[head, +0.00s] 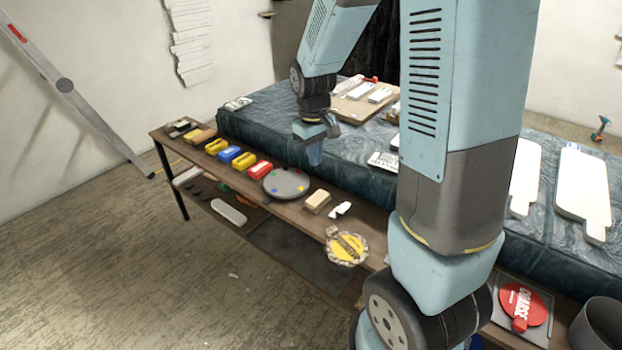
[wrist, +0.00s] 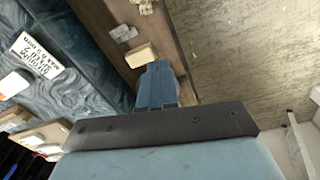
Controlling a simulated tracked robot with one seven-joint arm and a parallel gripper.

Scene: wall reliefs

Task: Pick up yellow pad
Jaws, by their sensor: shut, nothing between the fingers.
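A round yellow pad (head: 347,247) with a dark band and a pale, ragged rim lies near the front edge of the wooden shelf, in the head view. Two yellow blocks (head: 216,146) (head: 244,160) sit farther left in a row; I cannot tell which yellow thing the task names. My gripper (head: 315,160) points down by the edge of the blue-covered table, behind the shelf and up and left of the round pad. It is shut and empty, apart from all of them. In the wrist view my gripper (wrist: 158,72) shows at the middle, with no yellow thing clearly visible.
On the wooden shelf (head: 205,133) are a blue block (head: 229,154), a red block (head: 260,170), a grey disc (head: 286,183), a tan block (head: 317,201) and a white piece (head: 341,209). The blue-covered table (head: 345,170) rises behind.

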